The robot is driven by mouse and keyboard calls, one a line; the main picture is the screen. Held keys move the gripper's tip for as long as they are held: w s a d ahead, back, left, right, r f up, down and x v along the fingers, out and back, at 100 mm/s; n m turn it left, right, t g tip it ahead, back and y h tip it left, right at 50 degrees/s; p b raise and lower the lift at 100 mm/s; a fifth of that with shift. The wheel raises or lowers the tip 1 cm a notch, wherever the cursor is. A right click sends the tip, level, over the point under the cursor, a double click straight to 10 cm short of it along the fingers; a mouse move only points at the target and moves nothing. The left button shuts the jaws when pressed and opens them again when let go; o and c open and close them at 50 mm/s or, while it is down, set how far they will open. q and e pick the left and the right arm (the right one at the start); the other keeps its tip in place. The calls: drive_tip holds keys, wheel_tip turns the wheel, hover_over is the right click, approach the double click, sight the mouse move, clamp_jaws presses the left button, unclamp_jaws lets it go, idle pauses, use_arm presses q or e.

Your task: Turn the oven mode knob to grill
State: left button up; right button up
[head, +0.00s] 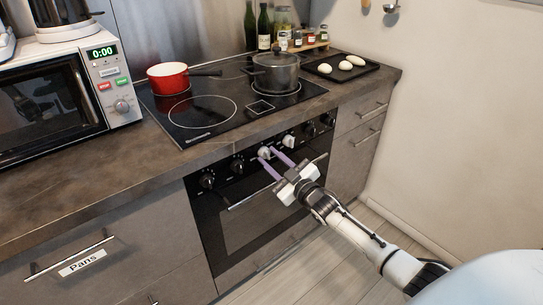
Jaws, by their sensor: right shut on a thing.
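The oven (265,212) is black-fronted and built in under the hob. The fingers partly hide that knob. The markings around the knobs are too small to read, so its setting cannot be told. My left gripper is not in view.
Black knobs flank the white ones, such as one at the far left (207,179). The oven handle (250,196) runs just below my fingers. A red pan (169,79) and a grey pot (275,75) stand on the hob (200,112). A microwave (50,95) stands at left.

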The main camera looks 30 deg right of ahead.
drive_tip(key=m+p, duration=0.1)
drive_tip(key=m, duration=0.2)
drive_tip(key=shift+m, duration=0.4)
drive_tip(key=m, duration=0.3)
drive_tip(key=shift+m+g, duration=0.3)
drive_tip(key=m, duration=0.3)
drive_tip(key=shift+a+r, duration=0.1)
drive_tip(key=shift+m+y, duration=0.3)
drive_tip(key=shift+m, duration=1.9)
drive_tip(key=shift+r, duration=0.1)
drive_tip(key=o, duration=1)
drive_tip(key=shift+o, duration=0.2)
drive_tip(key=s+p, duration=0.1)
drive_tip(key=s, duration=0.9)
drive_tip(key=shift+s+d+r, duration=0.15)
drive_tip(key=shift+d+r, duration=0.15)
